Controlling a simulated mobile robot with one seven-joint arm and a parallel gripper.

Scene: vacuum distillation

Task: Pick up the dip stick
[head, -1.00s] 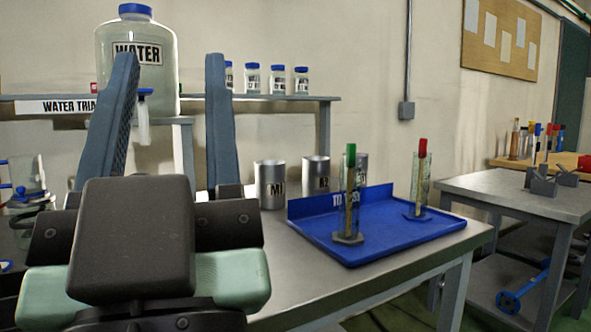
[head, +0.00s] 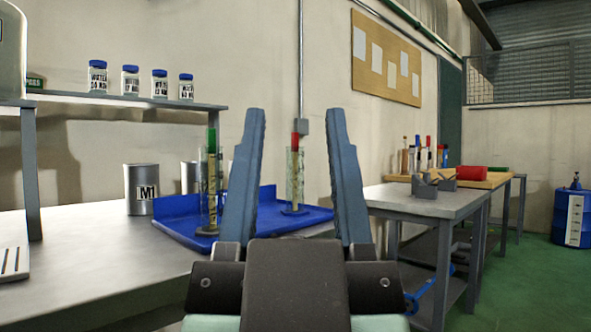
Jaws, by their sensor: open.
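My gripper (head: 295,112) is open and empty, its two blue-grey fingers pointing up in the head view. A green-topped stick (head: 211,165) stands upright in a clear cylinder (head: 205,212) left of my gripper. A red-topped stick (head: 295,143) stands in another clear cylinder (head: 294,182), seen between my fingers but further off. Both cylinders are on a blue tray (head: 275,224) on the near table. More sticks with coloured tops (head: 428,150) stand on the far table. I cannot tell which stick is the dip stick.
Metal cups, one marked M1 (head: 142,190), stand left of the tray; my left finger hides part of the tray. Blue-capped bottles (head: 130,80) stand on a shelf. A grey side table (head: 430,203) holds grey blocks (head: 433,187). Green floor at right is open; a blue drum (head: 572,217) stands there.

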